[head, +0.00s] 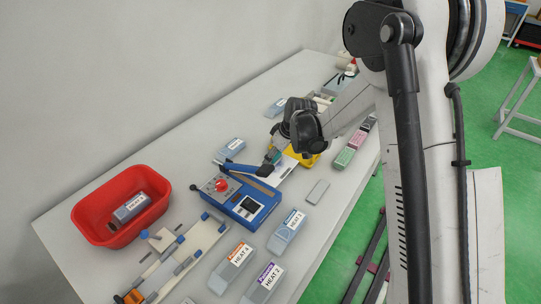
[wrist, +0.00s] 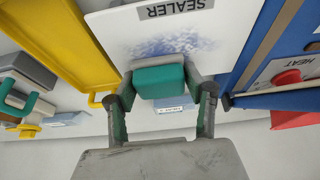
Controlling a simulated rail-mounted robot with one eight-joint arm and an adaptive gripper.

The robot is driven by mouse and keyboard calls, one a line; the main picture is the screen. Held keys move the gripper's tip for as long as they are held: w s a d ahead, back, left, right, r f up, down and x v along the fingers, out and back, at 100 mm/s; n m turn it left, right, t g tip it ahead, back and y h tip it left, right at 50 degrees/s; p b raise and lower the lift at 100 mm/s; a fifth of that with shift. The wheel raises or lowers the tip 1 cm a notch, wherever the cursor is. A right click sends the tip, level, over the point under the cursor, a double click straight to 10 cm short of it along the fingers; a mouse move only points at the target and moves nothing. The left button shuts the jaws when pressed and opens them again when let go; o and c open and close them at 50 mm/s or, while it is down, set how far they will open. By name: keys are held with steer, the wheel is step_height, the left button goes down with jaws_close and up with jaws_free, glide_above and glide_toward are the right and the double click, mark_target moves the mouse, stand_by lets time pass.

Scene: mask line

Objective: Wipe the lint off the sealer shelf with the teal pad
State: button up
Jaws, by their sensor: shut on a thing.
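My gripper (wrist: 162,84) is shut on the teal pad (wrist: 160,80), one finger on each side of it. The pad is at the edge of the white sealer shelf (wrist: 118,32), which carries a "SEALER" label. I cannot tell whether the pad touches the shelf. A speckled blue-grey patch of lint (wrist: 172,44) lies on the shelf between the pad and the label. In the head view my gripper (head: 272,157) is over the shelf (head: 286,170), beside the blue sealer (head: 246,203); the arm hides part of this area.
A yellow tray (wrist: 60,40) lies beside the shelf. The sealer's blue lever (head: 240,168) is close to my gripper. A red bin (head: 90,237) holding a grey box stands at left. Several labelled boxes, such as HEAT 1 (head: 285,232), stand in front of the sealer.

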mark_target(284, 166)
steer(key=shift+s+d+f, duration=0.1)
steer(key=shift+s+d, duration=0.25)
steer(key=shift+d, duration=0.05)
steer(key=shift+s+d+b, duration=0.3)
steer(key=shift+s+d, duration=0.1)
steer(key=shift+d, duration=0.25)
steer(key=shift+s+d+b, duration=0.25)
steer(key=shift+s+d, duration=0.15)
steer(key=shift+d, duration=0.2)
steer(key=shift+s+d, duration=0.25)
steer(key=shift+d, duration=0.05)
steer(key=shift+s+d, duration=0.2)
steer(key=shift+d, duration=0.1)
steer(key=shift+s+d+r, duration=0.15)
steer(key=shift+r, duration=0.2)
step_height(284, 166, up, 8)
steer(key=p, duration=0.2)
steer(key=shift+f+p, duration=0.25)
steer(key=shift+p, duration=0.1)
